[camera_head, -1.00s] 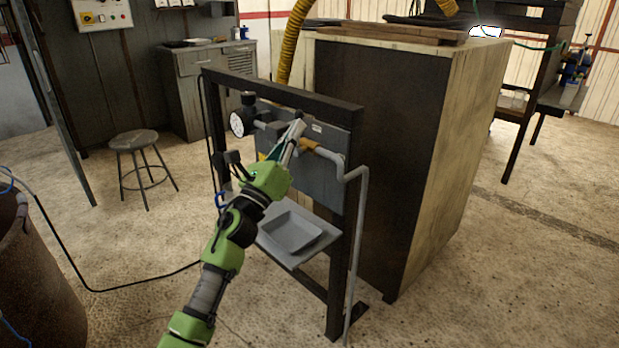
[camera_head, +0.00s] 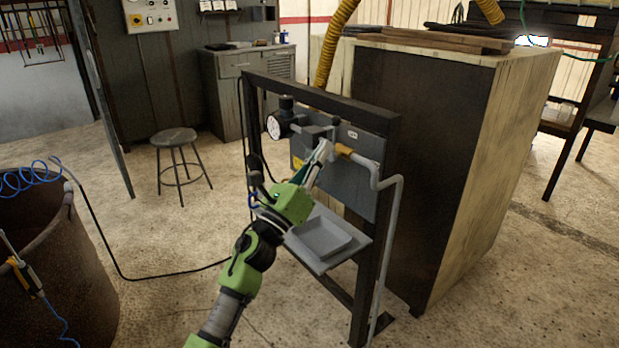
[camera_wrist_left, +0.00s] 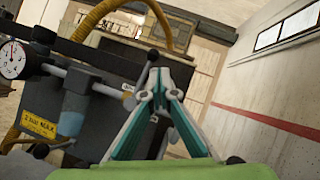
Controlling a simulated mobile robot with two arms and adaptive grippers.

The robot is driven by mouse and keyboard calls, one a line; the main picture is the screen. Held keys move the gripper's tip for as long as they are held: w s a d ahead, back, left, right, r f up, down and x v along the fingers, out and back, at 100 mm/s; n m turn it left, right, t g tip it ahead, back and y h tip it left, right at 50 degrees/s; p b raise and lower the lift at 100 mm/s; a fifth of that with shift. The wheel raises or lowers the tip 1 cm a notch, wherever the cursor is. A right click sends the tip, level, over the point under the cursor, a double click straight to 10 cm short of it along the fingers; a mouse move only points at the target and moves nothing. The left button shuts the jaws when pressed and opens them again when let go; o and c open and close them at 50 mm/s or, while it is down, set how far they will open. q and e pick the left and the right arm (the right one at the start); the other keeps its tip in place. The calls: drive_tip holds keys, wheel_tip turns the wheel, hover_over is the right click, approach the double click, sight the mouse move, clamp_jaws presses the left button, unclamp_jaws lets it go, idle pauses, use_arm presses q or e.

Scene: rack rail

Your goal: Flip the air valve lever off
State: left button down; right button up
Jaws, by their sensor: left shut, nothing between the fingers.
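The air valve's lever, with a dark knob (camera_head: 336,121), stands out just above my left gripper's tips on the grey panel (camera_head: 362,143). In the left wrist view the black knob (camera_wrist_left: 153,56) on its thin stem rises just behind the fingertips. My left gripper (camera_head: 324,148) is shut and empty, pointing up at the valve; it also shows in the left wrist view (camera_wrist_left: 161,76). I cannot tell whether the fingers touch the lever. The gripper hides the valve body. A brass-coloured fitting (camera_head: 344,150) sits just right of the tips. My right gripper is not in view.
A round gauge (camera_head: 273,127) and grey pipe lie left of the valve. A dark frame (camera_head: 388,180) carries the panel, with a grey tray (camera_head: 318,238) below. A large cabinet (camera_head: 425,150) stands close behind. A stool (camera_head: 174,138) stands left on open floor.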

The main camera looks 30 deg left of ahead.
use_arm(q)
drive_tip(key=v, duration=0.7)
drive_tip(key=shift+a, duration=0.4)
drive_tip(key=shift+f+n+y, duration=0.15)
drive_tip(key=shift+n+y, duration=0.15)
